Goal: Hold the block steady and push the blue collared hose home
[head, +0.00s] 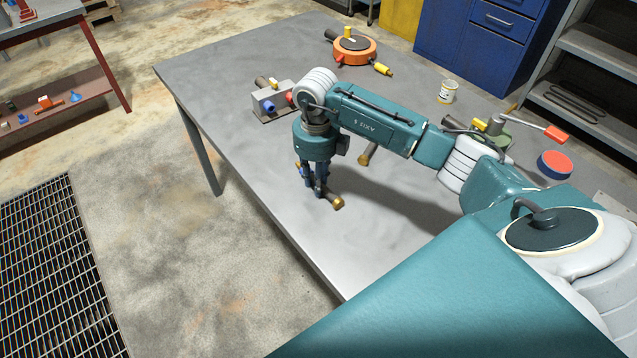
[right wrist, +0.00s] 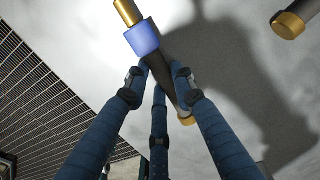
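The blue collared hose (right wrist: 142,38) is a dark hose with brass ends and a blue collar; in the head view its brass end (head: 336,203) shows below my right gripper (head: 315,192). The three fingers of my right gripper (right wrist: 162,75) are closed around its dark part, beside the collar. Whether the hose touches the table is unclear. The grey block (head: 268,103) stands farther back on the table, left of my right wrist, with a blue fitting (head: 267,106) and a red fitting (head: 290,97) on it. My left gripper is not in view.
Another brass-ended hose (head: 365,158) lies partly hidden under my right arm. An orange round fixture (head: 354,51), a white pot (head: 447,91), a green device (head: 492,128) and a red-topped round item (head: 555,164) stand on the table (head: 222,76). The table's near-left area is clear.

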